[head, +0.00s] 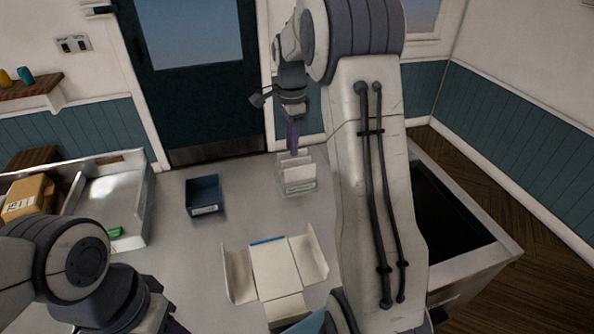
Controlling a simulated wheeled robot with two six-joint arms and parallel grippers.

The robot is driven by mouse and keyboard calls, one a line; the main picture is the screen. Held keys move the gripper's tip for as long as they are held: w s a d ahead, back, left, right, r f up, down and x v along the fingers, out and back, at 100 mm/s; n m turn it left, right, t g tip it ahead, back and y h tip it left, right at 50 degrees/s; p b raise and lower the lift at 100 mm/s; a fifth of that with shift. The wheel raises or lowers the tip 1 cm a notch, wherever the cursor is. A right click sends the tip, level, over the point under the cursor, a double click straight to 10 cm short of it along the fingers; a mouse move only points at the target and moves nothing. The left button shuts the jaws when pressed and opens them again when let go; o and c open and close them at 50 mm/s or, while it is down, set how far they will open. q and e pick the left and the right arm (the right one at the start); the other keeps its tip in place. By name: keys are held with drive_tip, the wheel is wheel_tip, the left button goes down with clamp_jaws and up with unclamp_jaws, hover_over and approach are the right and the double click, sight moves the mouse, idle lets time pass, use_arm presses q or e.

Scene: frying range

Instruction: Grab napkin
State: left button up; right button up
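White napkins (299,172) stand upright in a small pale holder (299,188) on the grey counter, near its back edge. My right gripper (293,138) points down right over the holder, and its fingertips look close to the napkin tops. I cannot tell whether they touch. The fingers show as one narrow dark strip, so any gap between them is hidden. My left arm comes in at the lower left. Its wrist shows there, but its fingers do not.
An open white carton (275,268) lies on the counter in front. A dark blue bin (203,195) stands left of the holder. A metal tray (113,195) with a green item (114,232) and a tan box (28,196) is at the left. A dark recess (443,225) is at the right.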

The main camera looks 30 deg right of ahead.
sight(300, 169)
drive_tip(key=shift+w+d+f+m, duration=0.1)
drive_tip(key=shift+d+f+m, duration=0.2)
drive_tip(key=shift+d, duration=0.25)
drive_tip(key=shift+d+f+m, duration=0.25)
drive_tip(key=shift+d+m, duration=0.05)
drive_tip(key=shift+d, duration=0.25)
wheel_tip(300, 169, down, 4)
drive_tip(key=shift+r+p, duration=0.25)
drive_tip(key=shift+p, duration=0.25)
drive_tip(key=f, duration=0.1)
drive_tip(key=f+p, duration=0.1)
drive_tip(key=f, duration=0.1)
drive_tip(key=f+p, duration=0.1)
drive_tip(key=shift+d+f, duration=0.25)
drive_tip(key=shift+f, duration=0.7)
clamp_jaws()
